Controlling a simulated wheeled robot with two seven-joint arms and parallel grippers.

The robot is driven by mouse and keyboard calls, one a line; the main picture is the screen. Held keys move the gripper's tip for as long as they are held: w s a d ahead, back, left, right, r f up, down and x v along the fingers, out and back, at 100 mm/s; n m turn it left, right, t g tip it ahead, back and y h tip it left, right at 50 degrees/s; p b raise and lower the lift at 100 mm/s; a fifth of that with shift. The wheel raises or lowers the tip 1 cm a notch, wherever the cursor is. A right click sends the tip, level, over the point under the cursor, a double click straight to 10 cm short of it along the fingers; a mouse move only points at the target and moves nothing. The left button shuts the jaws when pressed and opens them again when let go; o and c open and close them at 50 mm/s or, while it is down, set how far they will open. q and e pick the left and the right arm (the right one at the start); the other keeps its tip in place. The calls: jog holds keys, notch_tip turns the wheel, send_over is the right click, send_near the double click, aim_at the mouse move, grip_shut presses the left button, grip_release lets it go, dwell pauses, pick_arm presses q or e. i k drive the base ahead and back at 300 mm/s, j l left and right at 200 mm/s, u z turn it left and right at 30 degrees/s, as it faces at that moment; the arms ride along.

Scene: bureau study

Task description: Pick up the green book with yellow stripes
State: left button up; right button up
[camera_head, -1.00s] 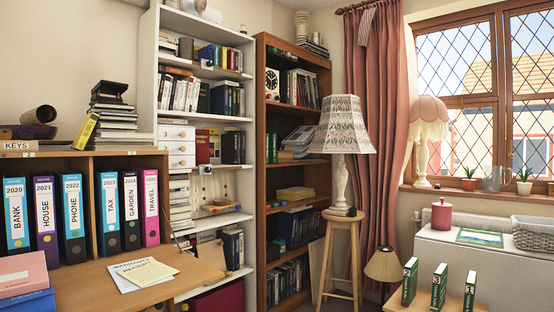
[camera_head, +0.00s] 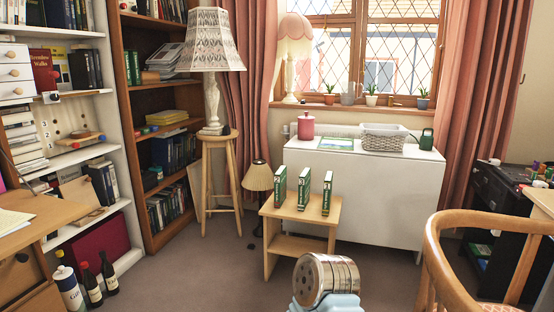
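Three thin green books stand upright and apart in a row on a small wooden side table (camera_head: 270,209) in the middle of the head view. The left book (camera_head: 280,188) and the middle book (camera_head: 304,190) show white marks on their spines. The right book (camera_head: 327,194) seems to show yellowish bands on its spine, but it is too small to be sure. Neither of my grippers shows. A silver, round part with pale blue below it, seemingly a link of my own arm, rises at the bottom centre in front of the table.
A wooden chair (camera_head: 432,240) stands at the front right. A white cabinet (camera_head: 400,200) is behind the side table, and a stool (camera_head: 218,172) with a lamp stands to its left. Bottles (camera_head: 92,284) stand on the floor at left. Carpet (camera_head: 190,270) left of the table is clear.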

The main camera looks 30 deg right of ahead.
aim_at(327, 188)
jog(key=i+l+z, duration=0.45)
jog(key=i+z, duration=0.6)
jog(key=i, duration=0.15)
